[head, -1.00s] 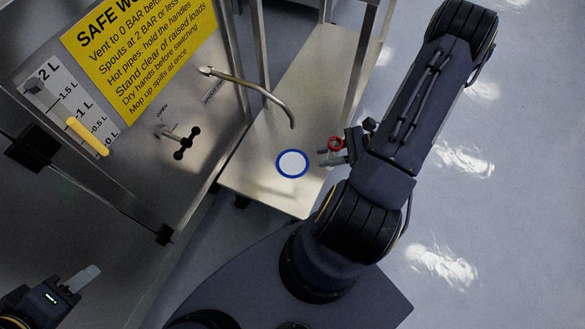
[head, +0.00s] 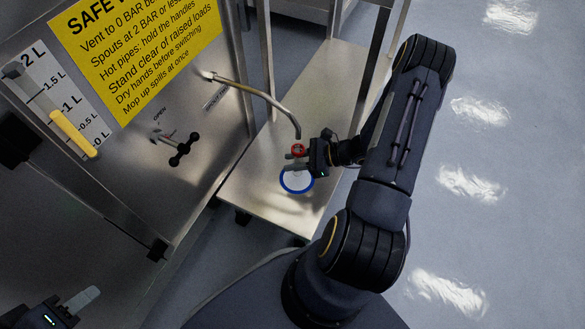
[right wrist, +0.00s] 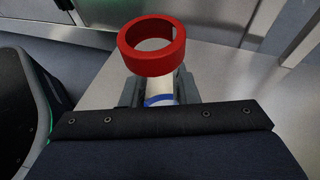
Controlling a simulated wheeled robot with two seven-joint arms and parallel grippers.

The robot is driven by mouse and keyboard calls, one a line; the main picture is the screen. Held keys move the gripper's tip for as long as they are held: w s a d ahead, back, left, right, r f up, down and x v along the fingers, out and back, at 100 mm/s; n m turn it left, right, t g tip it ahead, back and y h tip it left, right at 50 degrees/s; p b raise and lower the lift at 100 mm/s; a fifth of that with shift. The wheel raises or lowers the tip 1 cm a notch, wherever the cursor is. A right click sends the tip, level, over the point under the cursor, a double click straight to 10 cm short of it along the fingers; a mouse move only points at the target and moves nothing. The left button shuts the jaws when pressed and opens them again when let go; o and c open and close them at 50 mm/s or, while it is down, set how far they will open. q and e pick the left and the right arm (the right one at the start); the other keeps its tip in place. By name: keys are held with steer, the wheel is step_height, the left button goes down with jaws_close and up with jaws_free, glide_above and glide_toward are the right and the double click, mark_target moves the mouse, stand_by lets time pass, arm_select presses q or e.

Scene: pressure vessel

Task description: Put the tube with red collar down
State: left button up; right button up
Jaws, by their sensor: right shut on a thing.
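The tube with red collar (head: 298,149) is held in my right gripper (head: 296,162), above the low metal shelf (head: 262,188). In the right wrist view the red collar (right wrist: 152,46) stands above the fingers and the pale tube body (right wrist: 160,88) is between them. A white disc with a blue ring (head: 297,182) lies on the shelf, just below the gripper in the head view and partly covered by it. I cannot tell how high the tube's base is. My left gripper (head: 78,302) is at the lower left, away from the tube; its fingers are not clearly separable.
A curved spout (head: 262,93) comes from the steel panel and ends close to the red collar. A black-knobbed valve handle (head: 183,150), a level gauge with a yellow column (head: 73,134) and a yellow sign (head: 140,45) are on the panel. Shelf posts stand behind.

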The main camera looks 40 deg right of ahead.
steer(key=shift+w+a+f+b, duration=0.15)
steer(key=shift+f+b, duration=0.2)
steer(key=shift+f, duration=0.55)
steer(key=shift+w+d+f+b, duration=0.1)
steer(key=shift+f+b, duration=0.2)
steer(key=shift+f, duration=0.6)
steer(key=shift+f, duration=0.15)
steer(key=o, duration=0.9)
steer(key=shift+o, duration=0.2)
